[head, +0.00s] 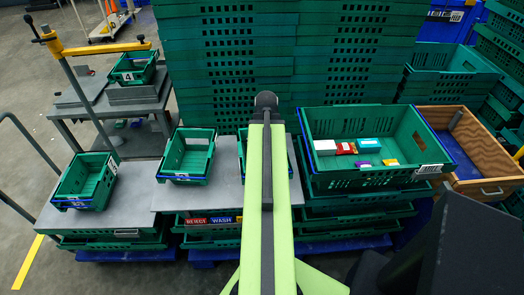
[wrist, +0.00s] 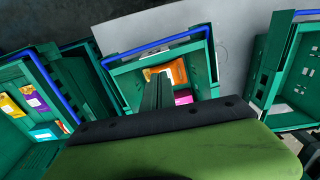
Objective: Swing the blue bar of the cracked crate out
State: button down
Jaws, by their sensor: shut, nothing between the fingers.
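Several green crates with blue bars are in view; I cannot make out a crack on any of them. My gripper (head: 265,100) is shut and empty in the head view. In the wrist view its dark fingers (wrist: 158,88) stand over the middle crate (wrist: 122,86), which holds orange and magenta packs. That crate's blue bar (wrist: 155,44) lies along its upper rim, apart from the fingers. In the head view my arm hides most of this crate.
A green crate (head: 188,155) stands left of my arm on a grey table (head: 135,205), with another (head: 86,180) at far left. Tall stacks of green crates (head: 350,50) block the back. A wooden box (head: 470,140) stands at right. A yellow-topped post (head: 90,49) rises at left.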

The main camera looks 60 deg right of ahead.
jog(key=r+p, duration=0.2)
jog(key=r, duration=0.1)
jog(key=r+p, duration=0.1)
jog(key=p, duration=0.1)
jog(key=shift+w+d+r, duration=0.2)
jog(key=shift+d+r, duration=0.05)
jog(key=shift+r, duration=0.15)
jog(key=w+a+n, duration=0.6)
jog(key=w+a, duration=1.4)
jog(key=a, duration=0.2)
jog(key=w+a+n, duration=0.2)
jog(key=a, duration=1)
jog(key=w+a+n, duration=0.1)
jog(key=a+n, duration=0.1)
jog(key=a, duration=1)
jog(key=shift+w+a+n, duration=0.35)
jog(key=shift+w+n, duration=0.05)
